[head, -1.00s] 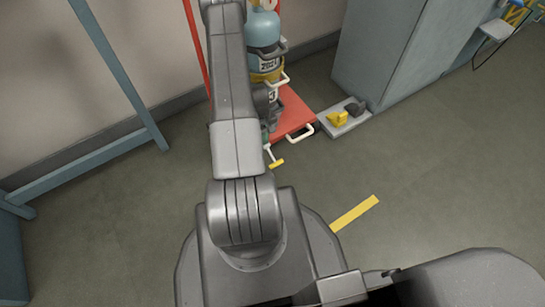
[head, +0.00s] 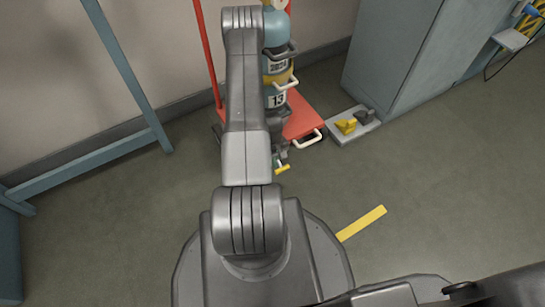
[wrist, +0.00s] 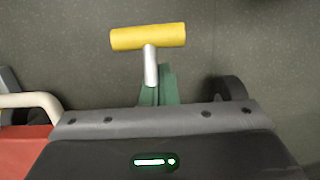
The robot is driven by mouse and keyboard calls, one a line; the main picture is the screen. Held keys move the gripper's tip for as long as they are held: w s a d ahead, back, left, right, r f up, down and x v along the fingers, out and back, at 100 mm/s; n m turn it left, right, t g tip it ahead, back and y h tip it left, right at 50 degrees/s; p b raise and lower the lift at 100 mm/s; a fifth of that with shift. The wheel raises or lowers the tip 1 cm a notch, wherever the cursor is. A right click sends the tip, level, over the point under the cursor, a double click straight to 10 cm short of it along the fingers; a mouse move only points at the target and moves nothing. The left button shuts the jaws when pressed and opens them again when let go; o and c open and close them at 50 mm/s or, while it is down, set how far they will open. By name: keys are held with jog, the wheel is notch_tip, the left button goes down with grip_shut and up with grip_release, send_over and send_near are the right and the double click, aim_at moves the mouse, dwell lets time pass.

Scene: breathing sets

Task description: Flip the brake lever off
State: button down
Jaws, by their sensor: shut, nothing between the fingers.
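The brake lever (head: 282,169) is a yellow crossbar on a short silver stem, low at the near edge of the red trolley (head: 303,122). My gripper (wrist: 152,120) fills the bottom of the wrist view as a dark body with a grey bolted edge. It is shut and empty, with clear floor showing around the yellow bar. In the head view my arm covers part of the trolley.
A blue frame (head: 125,70) stands left. The near floor is open.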

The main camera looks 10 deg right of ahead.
jog(key=shift+s+d+r, duration=0.3)
jog(key=shift+s+r, duration=0.15)
jog(key=shift+s, duration=0.35)
